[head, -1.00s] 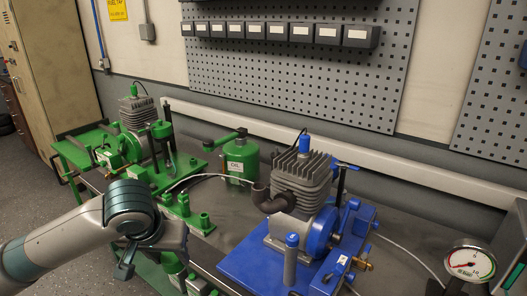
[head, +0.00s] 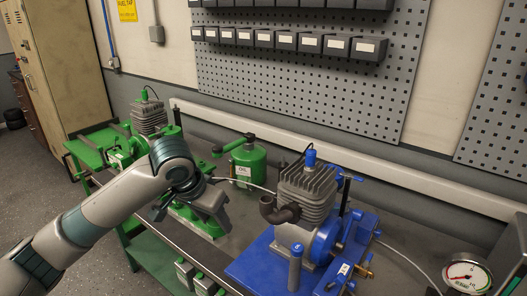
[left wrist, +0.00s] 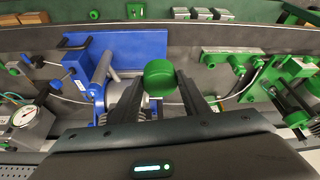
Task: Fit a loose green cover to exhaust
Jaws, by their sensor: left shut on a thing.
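My left gripper (left wrist: 160,88) is shut on a round green cover (left wrist: 159,74), held between its two fingertips in the left wrist view. In the head view the left gripper (head: 212,205) is over the bench, left of the blue engine, and its arm hides the cover. The blue-based engine has a grey finned cylinder (head: 306,188) and a dark bent exhaust pipe (head: 279,212) on its left side. The pipe's end turns upward, to the right of the gripper and apart from it. My right gripper is not in view.
A green oil can (head: 246,162) stands behind the gripper. A green-based engine (head: 148,115) is at the far left. A pressure gauge (head: 467,273) is at the right. Cables cross the bench.

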